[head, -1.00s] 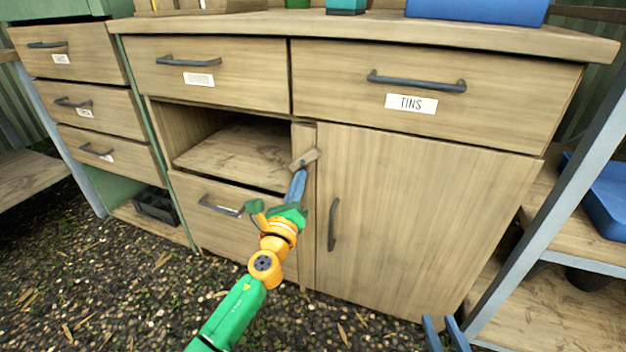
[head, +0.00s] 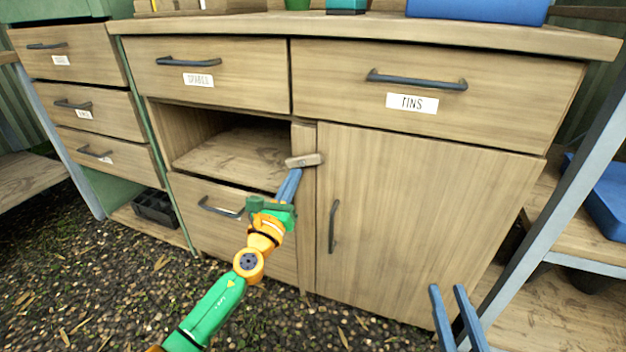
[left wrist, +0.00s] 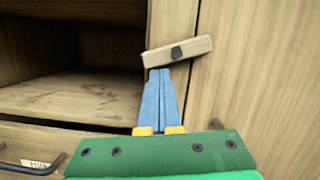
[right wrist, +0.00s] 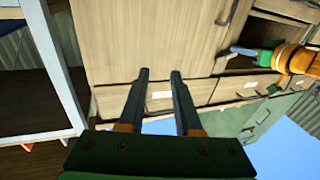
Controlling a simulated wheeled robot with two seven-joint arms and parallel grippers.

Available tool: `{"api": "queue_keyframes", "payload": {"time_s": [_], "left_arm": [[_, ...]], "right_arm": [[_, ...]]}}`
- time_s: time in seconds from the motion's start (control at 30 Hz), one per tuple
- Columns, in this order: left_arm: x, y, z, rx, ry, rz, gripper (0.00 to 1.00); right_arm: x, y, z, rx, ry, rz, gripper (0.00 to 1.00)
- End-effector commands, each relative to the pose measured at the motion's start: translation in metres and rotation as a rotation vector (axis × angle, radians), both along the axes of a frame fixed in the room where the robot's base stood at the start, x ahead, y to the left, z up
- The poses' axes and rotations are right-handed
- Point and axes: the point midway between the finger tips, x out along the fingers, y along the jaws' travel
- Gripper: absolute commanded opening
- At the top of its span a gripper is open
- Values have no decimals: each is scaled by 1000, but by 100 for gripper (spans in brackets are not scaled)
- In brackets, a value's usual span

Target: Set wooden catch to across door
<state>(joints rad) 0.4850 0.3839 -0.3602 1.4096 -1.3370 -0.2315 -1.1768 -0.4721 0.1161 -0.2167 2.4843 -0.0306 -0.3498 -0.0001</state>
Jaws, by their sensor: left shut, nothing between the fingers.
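The wooden catch (head: 304,160) is a small light block on a dark pivot, mounted on the post left of the cabinet door (head: 420,220). It lies near level with its right end slightly raised, and that end reaches to about the door's left edge. In the left wrist view the catch (left wrist: 177,50) sits just beyond the fingertips. My left gripper (head: 293,172) is shut and empty, its tips at the underside of the catch's left part; I cannot tell if they touch. My right gripper (head: 447,290) is open and empty, low in front of the door's right side.
The door has a dark vertical handle (head: 333,226). An open shelf compartment (head: 235,155) lies left of the post, above a drawer (head: 225,215). A drawer labelled TINS (head: 440,90) is above the door. A metal rack leg (head: 540,230) stands at the right.

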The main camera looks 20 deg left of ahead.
Motion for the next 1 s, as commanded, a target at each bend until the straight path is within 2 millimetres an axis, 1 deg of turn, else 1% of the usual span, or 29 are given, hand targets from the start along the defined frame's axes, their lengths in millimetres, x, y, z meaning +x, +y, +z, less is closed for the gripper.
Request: {"api": "queue_keyframes", "payload": {"time_s": [0.3,0.57,0.63,0.67,0.77,0.87,1.0], "left_arm": [[0,3,1,79,-7,1,0],[0,3,1,79,-6,0,0],[0,3,0,79,-6,0,0],[0,3,-1,79,-6,0,0],[0,4,-5,79,-6,0,0],[1,5,-9,79,-6,0,0],[1,6,-13,79,-6,0,0]], "right_arm": [[-1,1,9,10,-48,2,33],[-1,2,12,14,-59,7,33],[-2,2,17,21,-90,9,33],[-3,3,21,25,-112,10,33],[-8,5,40,50,-220,20,33],[-18,6,64,81,-352,32,33],[-37,6,94,124,-537,48,33]]}}
